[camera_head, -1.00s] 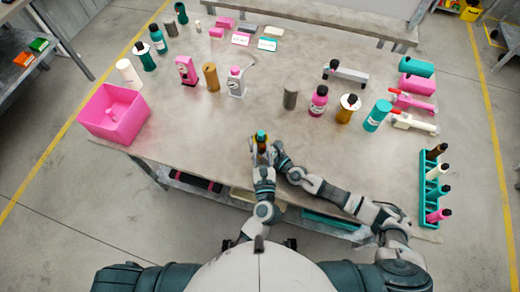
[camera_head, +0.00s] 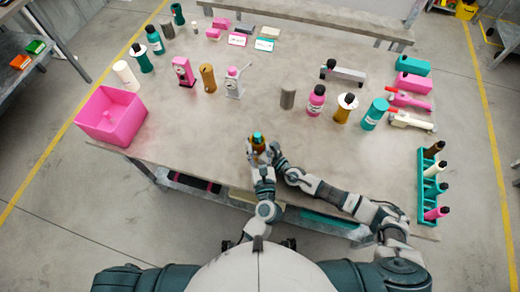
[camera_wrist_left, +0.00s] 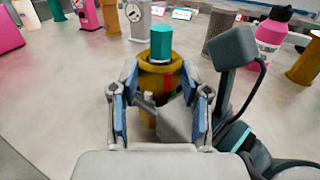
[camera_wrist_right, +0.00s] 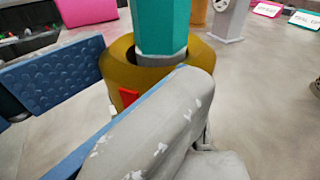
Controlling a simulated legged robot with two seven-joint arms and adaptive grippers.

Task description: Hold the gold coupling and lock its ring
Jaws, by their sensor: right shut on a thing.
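The gold coupling (camera_head: 257,146) stands upright near the table's front edge, with a teal hexagonal part (camera_wrist_left: 161,42) rising from its top. It has a gold ring (camera_wrist_right: 192,60) with a red mark on its side. My left gripper (camera_wrist_left: 160,108) has its blue-padded fingers on either side of the coupling, with small gaps visible; it looks open. My right gripper (camera_wrist_right: 95,110) comes in from the right and is shut on the gold coupling. In the left wrist view, its grey finger covers part of the coupling's front. The lower contact is hidden.
A pink bin (camera_head: 110,118) stands at the left. A grey cylinder (camera_head: 287,99), a pink bottle (camera_head: 316,100) and a teal cylinder (camera_head: 375,114) stand beyond my right arm. A teal rack (camera_head: 424,195) is at the right edge.

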